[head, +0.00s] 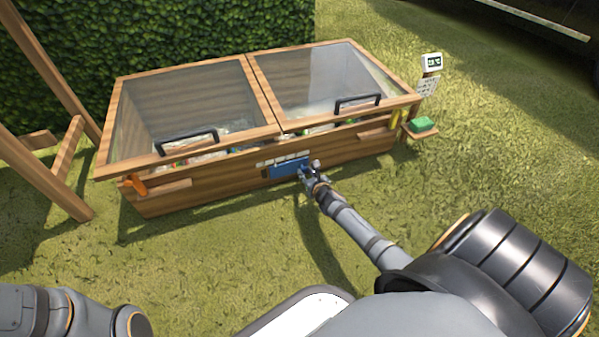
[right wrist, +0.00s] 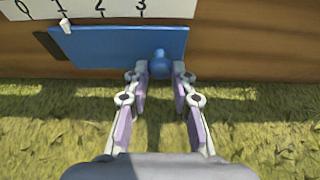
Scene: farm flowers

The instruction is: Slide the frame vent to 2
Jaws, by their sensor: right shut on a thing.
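The wooden cold frame (head: 219,190) stands ahead in the head view, with a blue sliding vent plate (head: 287,168) low on its front. In the right wrist view the blue plate (right wrist: 105,48) has a round blue knob (right wrist: 159,63) near its right end. A white pointer (right wrist: 66,25) on its top left edge sits by the 1 of the white number scale (right wrist: 120,9). The scale reads 0, 1, 2, 3 from left to right. My right gripper (head: 308,172) is shut on the knob, one finger on each side. My left gripper is out of view.
A dark opening (right wrist: 48,42) shows left of the plate. Two glass lids with black handles (head: 188,139) cover the frame. A side shelf (head: 421,133) bears a green block (head: 421,124). A wooden stand (head: 66,160) is at left. Grass in front is clear.

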